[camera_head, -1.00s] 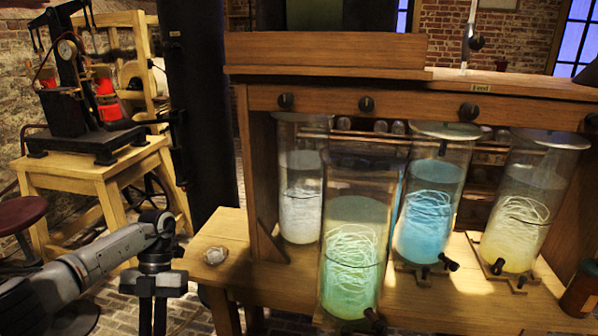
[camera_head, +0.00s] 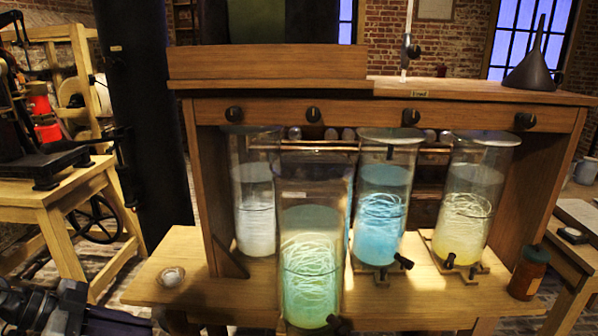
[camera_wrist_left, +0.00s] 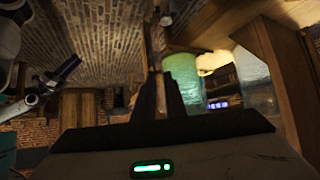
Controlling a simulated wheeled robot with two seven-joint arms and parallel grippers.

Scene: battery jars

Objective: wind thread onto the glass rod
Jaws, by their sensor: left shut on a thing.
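Several tall glass jars stand at the wooden cabinet. The front jar (camera_head: 312,250) holds green liquid with pale tangled thread (camera_head: 310,265). Behind it are a blue jar (camera_head: 382,205), a yellow jar (camera_head: 470,200) and a clear jar (camera_head: 254,200). A thin upright rod (camera_head: 407,40) stands on the cabinet top; I cannot tell if it is the glass rod. My left arm is at the lower left of the head view. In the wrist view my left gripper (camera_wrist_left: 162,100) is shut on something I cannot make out. The green jar shows beyond it. My right gripper is out of view.
A small pale dish (camera_head: 170,277) sits on the bench's left end. A brown bottle (camera_head: 528,273) stands at its right end. A dark funnel (camera_head: 535,65) is on the cabinet top. A dark column (camera_head: 150,120) and a wooden stand (camera_head: 60,195) are at the left.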

